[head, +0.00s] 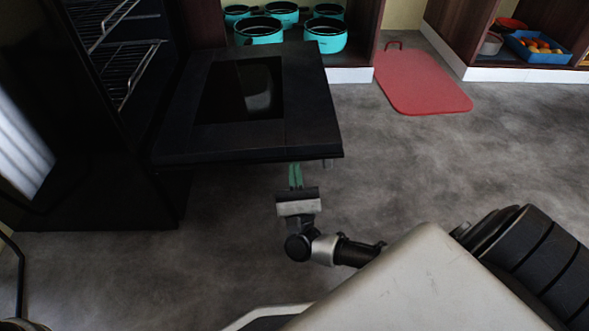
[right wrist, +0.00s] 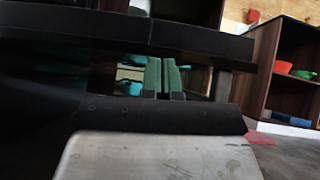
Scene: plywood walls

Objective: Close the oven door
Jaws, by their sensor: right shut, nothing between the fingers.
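The black oven (head: 115,130) stands at the left, its wire racks showing inside. Its door (head: 310,105) is open and lies about flat, with a dark glass window (head: 240,90). My right gripper (head: 294,176) is shut and empty, its green fingers pointing at the door's near edge. In the right wrist view the door's dark edge (right wrist: 190,38) crosses above the fingers (right wrist: 162,77), and the fingertips seem to be just below it. I cannot tell whether they touch the door. A small grey bracket (right wrist: 222,85) hangs under the edge. My left gripper is not in view.
Several teal pots (head: 259,30) stand in a low cabinet behind the door. A red cutting board (head: 422,82) lies on the floor to the right. A shelf at the upper right holds a blue tray (head: 540,62). The grey floor right of the door is mostly clear.

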